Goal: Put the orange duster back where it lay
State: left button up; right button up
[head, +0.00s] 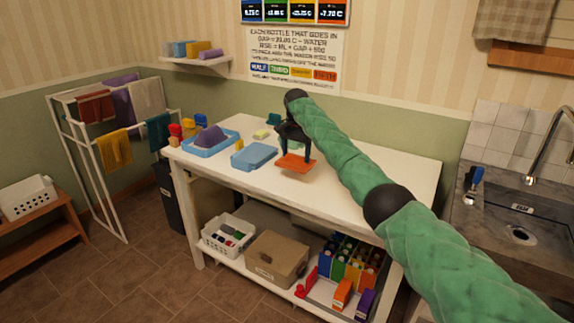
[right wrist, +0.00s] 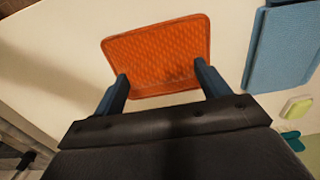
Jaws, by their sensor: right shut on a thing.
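The orange duster (head: 296,164) is a flat rectangular pad at the middle of the white table, near its front edge. My right gripper (head: 295,151) points down and is shut on the duster. In the right wrist view the blue fingers of the gripper (right wrist: 163,76) sit at the near part of the duster (right wrist: 155,50). Whether the duster touches the table or hangs just above it I cannot tell. My left gripper is not in view.
On the white table (head: 375,180), a blue folded cloth or pad (head: 254,156) lies left of the duster, and a blue tray (head: 191,150) with a purple thing stands farther left. A sink (head: 519,234) is at the right. The table right of my arm looks clear.

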aim_at(287, 153)
jog(key=shift+w+a+f, duration=0.55)
jog(key=shift+a+f, duration=0.05)
jog(key=shift+a, duration=0.2)
jog(key=shift+w+a+f, duration=0.5)
jog(key=shift+a+f, duration=0.05)
jog(key=shift+a, duration=0.2)
jog(key=shift+f+p, duration=0.55)
jog(key=shift+f, duration=1.45)
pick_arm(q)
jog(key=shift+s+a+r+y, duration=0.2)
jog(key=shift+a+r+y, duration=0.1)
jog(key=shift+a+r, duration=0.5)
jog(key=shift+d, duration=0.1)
pick_arm(e)
jog(key=shift+f, duration=0.1)
jog(key=o, duration=1)
